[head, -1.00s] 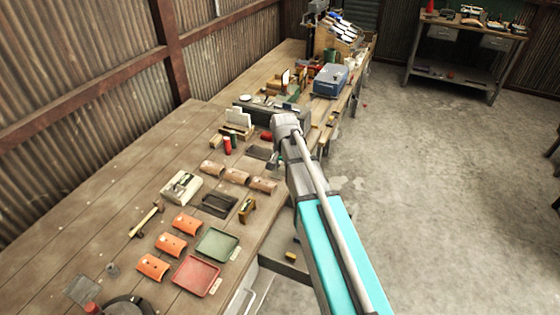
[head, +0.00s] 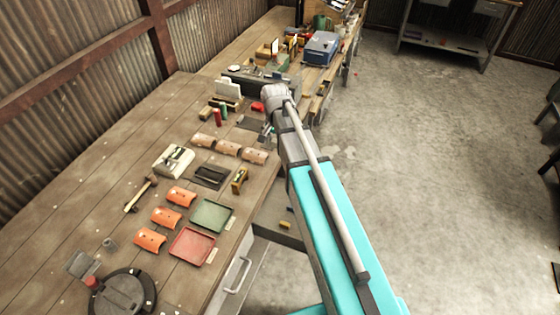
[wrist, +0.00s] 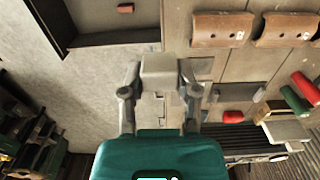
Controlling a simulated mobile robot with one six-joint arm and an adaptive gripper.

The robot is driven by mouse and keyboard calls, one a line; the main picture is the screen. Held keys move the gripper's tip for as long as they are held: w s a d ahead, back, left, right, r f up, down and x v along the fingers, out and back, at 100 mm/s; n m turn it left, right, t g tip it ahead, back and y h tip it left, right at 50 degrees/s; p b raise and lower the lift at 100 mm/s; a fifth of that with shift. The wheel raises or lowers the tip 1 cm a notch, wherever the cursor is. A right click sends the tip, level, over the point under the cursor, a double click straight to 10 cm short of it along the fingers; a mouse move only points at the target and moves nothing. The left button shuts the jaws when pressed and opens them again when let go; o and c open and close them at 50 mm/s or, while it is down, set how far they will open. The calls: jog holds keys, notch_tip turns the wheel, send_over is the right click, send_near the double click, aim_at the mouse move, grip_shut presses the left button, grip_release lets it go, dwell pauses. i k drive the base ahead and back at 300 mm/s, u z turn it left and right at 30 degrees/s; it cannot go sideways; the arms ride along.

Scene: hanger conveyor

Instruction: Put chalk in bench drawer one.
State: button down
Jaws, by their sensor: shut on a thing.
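My gripper (wrist: 160,92) is shut on a pale, blocky piece, seemingly the chalk (wrist: 162,70), which sits between its two fingers in the wrist view. In the head view my gripper (head: 268,130) hangs near the bench's right edge, past the tan curved tiles, and the chalk cannot be made out there. An open drawer (head: 264,228) juts from the bench's right side, nearer than my gripper. It holds a small orange-brown block. The drawer also shows at the top left of the wrist view (wrist: 100,40). No drawer number is readable.
On the bench (head: 120,170) are orange tiles (head: 166,217), a green tray (head: 212,215), a red tray (head: 192,247) and a hammer (head: 141,194). A blue box (head: 321,48) stands farther back.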

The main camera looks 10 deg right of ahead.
aim_at(285, 202)
jog(key=u, duration=0.25)
jog(key=k, duration=0.85)
jog(key=z, duration=0.35)
jog(key=i, duration=0.5)
jog(key=u, duration=0.1)
